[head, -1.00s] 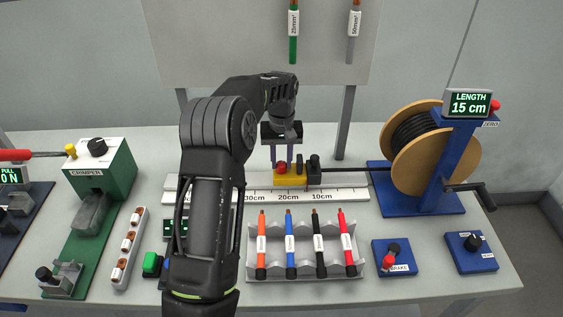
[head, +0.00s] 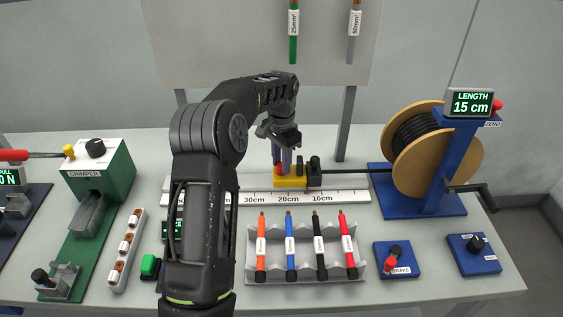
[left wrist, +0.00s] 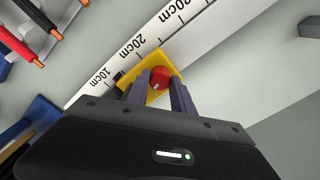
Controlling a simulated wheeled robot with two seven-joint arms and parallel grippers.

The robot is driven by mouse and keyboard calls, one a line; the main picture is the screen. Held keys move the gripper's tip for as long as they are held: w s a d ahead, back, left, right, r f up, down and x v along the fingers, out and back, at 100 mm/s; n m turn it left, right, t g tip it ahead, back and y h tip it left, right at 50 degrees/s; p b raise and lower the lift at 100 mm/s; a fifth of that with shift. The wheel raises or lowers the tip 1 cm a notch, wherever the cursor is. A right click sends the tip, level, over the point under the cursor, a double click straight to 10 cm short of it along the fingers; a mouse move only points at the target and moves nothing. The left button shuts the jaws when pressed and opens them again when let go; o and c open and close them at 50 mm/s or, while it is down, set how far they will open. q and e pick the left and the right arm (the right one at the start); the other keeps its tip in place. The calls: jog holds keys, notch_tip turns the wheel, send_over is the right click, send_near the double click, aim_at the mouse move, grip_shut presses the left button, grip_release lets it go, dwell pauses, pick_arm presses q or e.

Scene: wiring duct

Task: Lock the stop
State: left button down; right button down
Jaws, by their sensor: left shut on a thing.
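The stop (head: 291,183) is a yellow block on the white ruled rail, near the 20cm mark. Its red knob (left wrist: 160,78) sits on top, and in the head view it is partly hidden by my fingers. My left gripper (head: 282,163) comes down from above and is shut on the red knob, one finger on each side. The yellow stop (left wrist: 152,97) also shows in the left wrist view around the fingertips. My right gripper is in no view.
A black clamp (head: 314,176) stands at the stop's right, with a black cable running to the spool (head: 455,152). The length display (head: 471,103) reads 15 cm. A grey tray (head: 353,271) of coloured cable pieces lies in front of the rail (head: 352,197). The crimper (head: 115,172) stands left.

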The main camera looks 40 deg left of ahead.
pick_arm(q)
jog(key=shift+m, duration=1.1)
jog(key=c, duration=1.4)
grip_release()
jog(key=shift+o, duration=0.2)
jog(key=shift+r+b, duration=0.6)
jog(key=shift+r, duration=3.35)
